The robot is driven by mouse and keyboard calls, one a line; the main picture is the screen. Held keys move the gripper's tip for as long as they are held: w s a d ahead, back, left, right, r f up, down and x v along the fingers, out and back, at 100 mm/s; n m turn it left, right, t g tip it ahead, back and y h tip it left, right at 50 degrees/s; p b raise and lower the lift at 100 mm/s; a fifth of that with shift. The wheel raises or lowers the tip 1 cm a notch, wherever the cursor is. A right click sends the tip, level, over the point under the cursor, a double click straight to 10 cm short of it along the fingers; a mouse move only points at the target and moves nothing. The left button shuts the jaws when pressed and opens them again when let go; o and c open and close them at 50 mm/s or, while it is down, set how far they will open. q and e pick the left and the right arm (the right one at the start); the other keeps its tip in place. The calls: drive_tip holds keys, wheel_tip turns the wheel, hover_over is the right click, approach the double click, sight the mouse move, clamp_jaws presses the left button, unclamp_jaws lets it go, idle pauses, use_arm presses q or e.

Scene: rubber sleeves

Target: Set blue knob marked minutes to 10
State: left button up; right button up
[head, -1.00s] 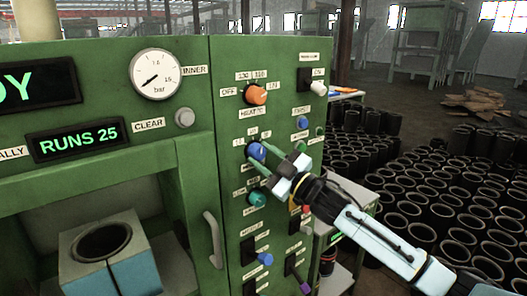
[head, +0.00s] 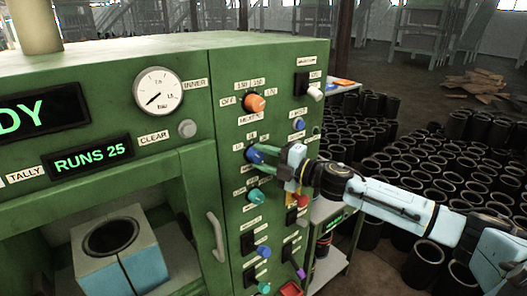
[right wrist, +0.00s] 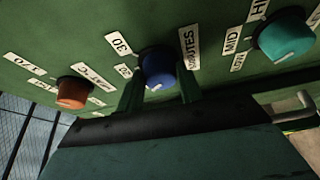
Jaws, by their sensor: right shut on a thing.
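The blue minutes knob (head: 254,154) sits on the green panel, below the orange knob and above the teal one. In the right wrist view the blue knob (right wrist: 158,66) has a white pointer mark and lies between my fingers. A label ending in "NUTES" (right wrist: 189,47) is beside it, and a "30" label (right wrist: 119,44) is on its other side. My right gripper (head: 266,160) reaches in from the right and is shut on this knob. Its fingers (right wrist: 160,88) also show in the wrist view. I cannot read the knob's exact setting. My left gripper is out of view.
Other controls crowd the panel: the orange knob (head: 254,103), the teal knob (head: 254,195), a smaller blue knob (head: 298,124) and a white-tipped switch (head: 315,93). A door handle (head: 215,237) stands out at lower left. Black sleeves (head: 440,170) fill the floor at right.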

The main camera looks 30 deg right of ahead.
drive_tip(key=shift+r+n+p, duration=0.1)
drive_tip(key=shift+n+p, duration=0.3)
drive_tip(key=shift+n, duration=0.1)
drive_tip(key=o, duration=1)
